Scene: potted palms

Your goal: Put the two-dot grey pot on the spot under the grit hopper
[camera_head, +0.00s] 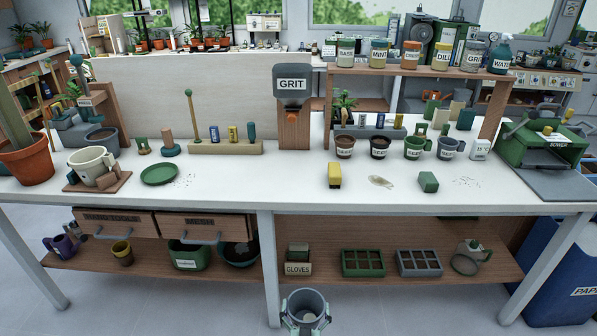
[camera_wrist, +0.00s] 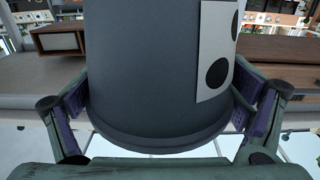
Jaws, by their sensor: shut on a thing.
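The grey pot (camera_wrist: 150,75) fills the wrist view, with a white label bearing two black dots on its right side. My gripper (camera_wrist: 162,108) is shut on it, with one purple-padded finger on each side. In the head view the pot (camera_head: 305,301) is at the bottom centre, in front of the bench and below its top, with its open mouth facing up. The grit hopper (camera_head: 292,85) stands at the back of the bench, grey with a GRIT label, above a wooden spout block (camera_head: 294,130). No marked spot is clear beneath it.
The white bench top (camera_head: 240,180) is clear in front of the hopper. Several labelled pots stand further right, one dark (camera_head: 345,148). A green saucer (camera_head: 160,174) lies left. A shelf holds trays below.

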